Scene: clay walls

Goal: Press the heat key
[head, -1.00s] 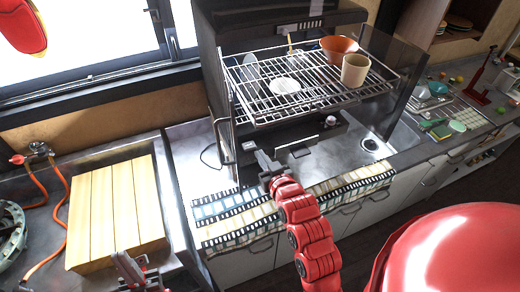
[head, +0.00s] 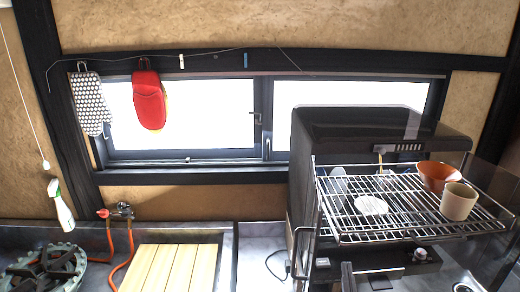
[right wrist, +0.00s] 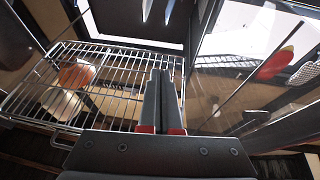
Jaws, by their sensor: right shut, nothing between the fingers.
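A black dish-dryer appliance (head: 370,132) stands at the right in the head view, with a wire rack (head: 385,205) pulled out in front. Below the rack is a dark control strip (head: 385,268) with a small round knob (head: 420,254). I cannot make out which key is the heat key. My left gripper is out of view.
The rack holds an orange bowl (head: 438,175), a beige cup (head: 458,202) and a white dish (head: 371,204). A glass panel (head: 500,170) bounds the right side. A wooden board (head: 172,268) and gas hoses (head: 131,240) lie left. Mitts (head: 150,100) hang by the window.

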